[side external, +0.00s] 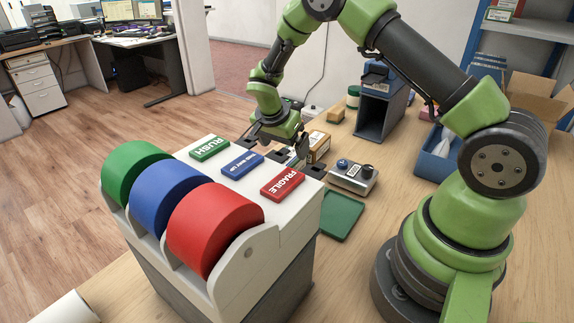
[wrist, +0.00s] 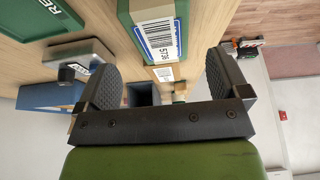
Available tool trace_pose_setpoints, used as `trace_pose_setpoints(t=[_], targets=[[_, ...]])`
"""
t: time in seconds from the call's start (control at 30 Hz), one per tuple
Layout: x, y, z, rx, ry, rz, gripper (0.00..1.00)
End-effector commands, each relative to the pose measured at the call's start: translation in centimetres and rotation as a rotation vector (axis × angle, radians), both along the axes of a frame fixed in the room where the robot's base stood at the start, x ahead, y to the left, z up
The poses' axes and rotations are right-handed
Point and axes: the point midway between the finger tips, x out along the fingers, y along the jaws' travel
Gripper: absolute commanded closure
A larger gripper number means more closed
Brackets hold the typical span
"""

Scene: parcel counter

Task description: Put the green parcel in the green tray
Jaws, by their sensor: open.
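The parcel (wrist: 160,30) in the wrist view has a green edge and a white barcode label. It lies beyond and between my finger pads, with no clear contact. In the side view a cardboard box with a white label (side external: 319,146) stands just right of my gripper, partly hidden by it; I cannot tell its green there. My gripper (wrist: 163,72) is open and empty. In the side view it is over the far edge of the tape dispenser (side external: 262,258). The flat green tray (side external: 342,216) lies on the counter, bare; it shows lettering at upper left in the wrist view (wrist: 30,22).
A grey device with knobs (side external: 352,177) stands between the box and the tray. The dispenser carries green, blue and red rolls (side external: 215,228) and labelled blocks (side external: 242,162). A grey-blue holder (side external: 383,105) and blue bin (side external: 437,155) stand behind.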

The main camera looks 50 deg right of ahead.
Motion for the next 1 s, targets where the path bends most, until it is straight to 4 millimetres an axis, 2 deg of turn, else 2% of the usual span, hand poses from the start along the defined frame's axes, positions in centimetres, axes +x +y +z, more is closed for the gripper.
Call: trace_pose_setpoints(t=[0.17,0.3,0.43,1.0], targets=[[0.0,-0.5,-1.5,0.0,0.002,0.0,0.06],[0.2,-1.0,-3.7,0.001,0.004,0.001,0.06],[0.3,-1.6,-5.1,0.002,0.001,0.0,0.06],[0.3,-1.7,-5.6,0.003,0.0,0.002,0.06]])
